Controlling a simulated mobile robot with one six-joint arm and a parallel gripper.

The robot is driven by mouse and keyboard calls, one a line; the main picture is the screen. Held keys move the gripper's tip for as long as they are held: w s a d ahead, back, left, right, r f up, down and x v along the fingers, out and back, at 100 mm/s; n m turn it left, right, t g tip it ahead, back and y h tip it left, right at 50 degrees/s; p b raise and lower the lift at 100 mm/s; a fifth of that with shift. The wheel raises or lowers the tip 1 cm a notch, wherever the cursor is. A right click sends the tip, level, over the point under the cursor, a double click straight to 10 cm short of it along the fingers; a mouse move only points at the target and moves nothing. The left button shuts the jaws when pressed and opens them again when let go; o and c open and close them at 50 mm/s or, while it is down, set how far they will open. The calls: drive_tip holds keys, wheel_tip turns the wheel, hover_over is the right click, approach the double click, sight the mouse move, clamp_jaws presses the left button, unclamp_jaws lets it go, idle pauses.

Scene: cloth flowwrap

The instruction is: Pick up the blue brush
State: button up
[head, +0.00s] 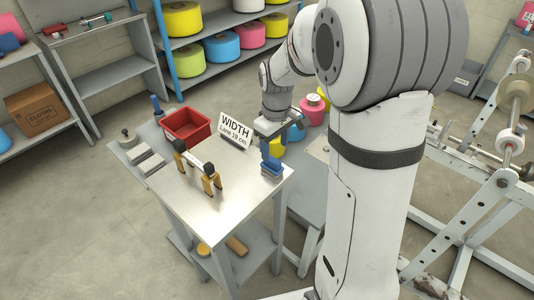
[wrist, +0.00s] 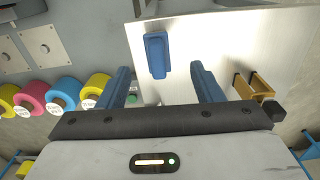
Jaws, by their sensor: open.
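The blue brush (head: 272,173) lies on the pale metal table (head: 225,205) near its right corner in the head view. In the wrist view the blue brush (wrist: 157,56) is on the bright tabletop, just beyond my fingertips and roughly centred between them. My gripper (wrist: 162,72) is open and empty, with its two blue fingers apart. In the head view my gripper (head: 268,148) is over the right part of the table, close above the brush. Fingers and brush are the same blue there, so the gap between them is hard to judge.
A red bin (head: 187,125) and a blue upright object (head: 157,105) are behind left. The table's front is clear.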

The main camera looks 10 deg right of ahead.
sight(272, 159)
drive_tip(key=shift+w+f, duration=0.25)
drive_tip(key=shift+f, duration=0.25)
drive_tip(key=shift+w+f, duration=0.25)
drive_tip(key=shift+f, duration=0.25)
drive_tip(key=f, duration=0.7)
drive_tip(key=shift+w+a+f+p, duration=0.1)
drive_tip(key=shift+w+a+p, duration=0.05)
drive_tip(key=shift+w+p, duration=0.15)
drive_tip(key=c, duration=1.1)
wheel_tip(272, 159, up, 10)
drive_tip(key=shift+r, duration=0.1)
